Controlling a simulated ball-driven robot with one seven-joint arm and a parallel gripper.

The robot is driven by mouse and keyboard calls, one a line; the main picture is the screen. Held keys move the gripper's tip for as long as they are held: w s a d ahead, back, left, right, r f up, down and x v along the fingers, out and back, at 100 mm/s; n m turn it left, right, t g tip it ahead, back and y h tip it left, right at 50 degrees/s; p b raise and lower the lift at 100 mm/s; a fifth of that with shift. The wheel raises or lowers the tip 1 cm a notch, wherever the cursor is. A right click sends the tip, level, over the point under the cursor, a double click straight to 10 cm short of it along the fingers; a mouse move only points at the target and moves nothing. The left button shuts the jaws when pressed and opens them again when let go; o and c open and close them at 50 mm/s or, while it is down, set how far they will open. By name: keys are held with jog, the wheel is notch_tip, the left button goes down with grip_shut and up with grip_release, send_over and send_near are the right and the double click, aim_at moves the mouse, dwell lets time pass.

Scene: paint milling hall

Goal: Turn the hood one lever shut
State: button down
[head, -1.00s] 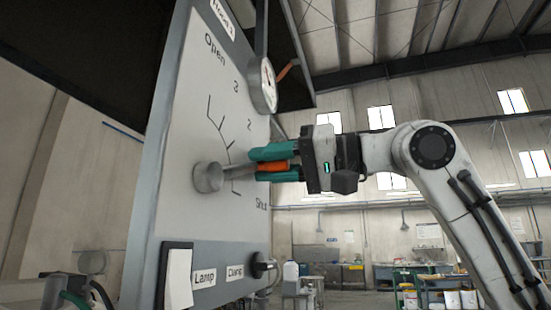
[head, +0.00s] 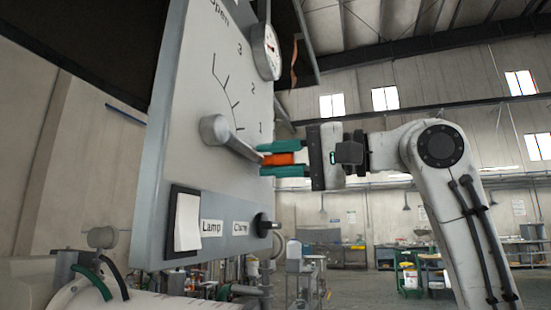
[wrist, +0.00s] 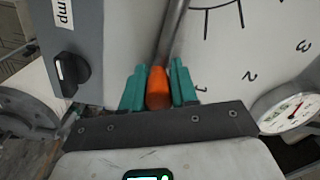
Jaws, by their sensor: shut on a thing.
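The hood one lever (head: 231,138) is a grey bar on a round hub, with an orange grip at its end. It is mounted on a light panel (head: 190,110) with an arc scale marked Open, 3, 2 and 1. My gripper (head: 279,160) is shut on the orange grip, its teal fingers above and below it. In the head view the lever slopes down to the right, below the 1 mark. The Shut label is hidden behind my gripper. In the wrist view the orange grip (wrist: 158,87) sits between the teal fingers, and the bar runs up from it.
A round gauge (head: 266,52) is at the panel's upper right. A white lamp switch (head: 187,222) and a black clamp knob (head: 265,225) are on the lower strip. Workbenches stand far behind.

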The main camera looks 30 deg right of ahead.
jog(key=shift+a+f, duration=0.1)
jog(key=shift+f, duration=0.35)
jog(key=c, duration=1.3)
grip_release()
jog(key=o, duration=0.4)
jog(key=shift+r, duration=0.15)
jog(key=b+v, duration=0.2)
jog(key=v, duration=0.9)
jog(key=shift+w, duration=0.15)
